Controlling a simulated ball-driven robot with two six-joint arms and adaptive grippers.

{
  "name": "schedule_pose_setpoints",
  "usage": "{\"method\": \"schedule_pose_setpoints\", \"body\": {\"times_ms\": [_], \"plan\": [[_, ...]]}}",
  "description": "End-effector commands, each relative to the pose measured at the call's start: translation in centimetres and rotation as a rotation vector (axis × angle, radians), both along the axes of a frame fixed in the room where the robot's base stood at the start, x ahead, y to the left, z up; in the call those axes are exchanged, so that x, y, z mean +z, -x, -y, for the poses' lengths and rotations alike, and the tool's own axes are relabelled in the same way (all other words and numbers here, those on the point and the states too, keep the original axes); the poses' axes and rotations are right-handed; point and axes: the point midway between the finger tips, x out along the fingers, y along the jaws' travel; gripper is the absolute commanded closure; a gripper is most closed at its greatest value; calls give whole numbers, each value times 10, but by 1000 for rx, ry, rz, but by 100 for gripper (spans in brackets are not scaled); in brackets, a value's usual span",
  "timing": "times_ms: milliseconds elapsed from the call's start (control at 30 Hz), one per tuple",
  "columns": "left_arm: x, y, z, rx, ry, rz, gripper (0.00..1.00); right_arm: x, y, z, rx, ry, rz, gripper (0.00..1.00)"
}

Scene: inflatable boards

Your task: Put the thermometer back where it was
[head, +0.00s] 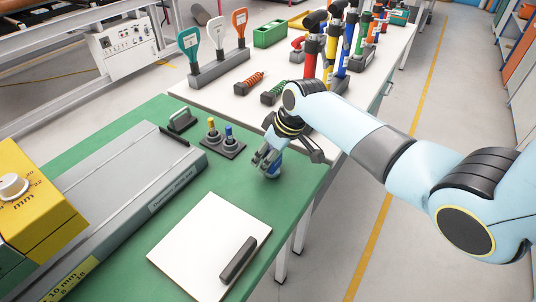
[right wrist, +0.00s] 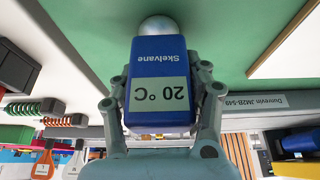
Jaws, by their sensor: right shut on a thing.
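The thermometer (right wrist: 158,75) is a blue block with a pale "20 °C" label, the name Skelvane and a silver ball at one end. It fills the middle of the right wrist view. My right gripper (right wrist: 160,95) is shut on it, with a finger on each side. In the head view the right gripper (head: 268,160) points down at the right part of the green table top (head: 215,175), and only a little blue of the thermometer (head: 275,169) shows. I cannot tell whether the thermometer touches the table. My left gripper is not in view.
A white plate (head: 195,245) with a black bar (head: 238,259) lies in front. A dark block with yellow and blue pegs (head: 222,145) stands left of the gripper. A long grey instrument (head: 125,205) and a yellow block (head: 35,200) are at left. Springs and paddles stand behind.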

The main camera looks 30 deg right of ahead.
Motion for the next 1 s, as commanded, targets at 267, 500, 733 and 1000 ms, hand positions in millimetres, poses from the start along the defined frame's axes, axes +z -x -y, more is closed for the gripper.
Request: {"method": "schedule_pose_setpoints", "body": {"times_ms": [267, 500, 733, 1000], "plan": [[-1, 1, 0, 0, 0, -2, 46, -2, 0, 0, 0, 0, 0, 51], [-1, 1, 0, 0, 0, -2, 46, -2, 0, 0, 0, 0, 0, 30], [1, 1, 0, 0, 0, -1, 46, 2, 0, 0, 0, 0, 0, 30], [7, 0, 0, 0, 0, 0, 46, 44, 16, 8, 1, 3, 3, 30]]}}
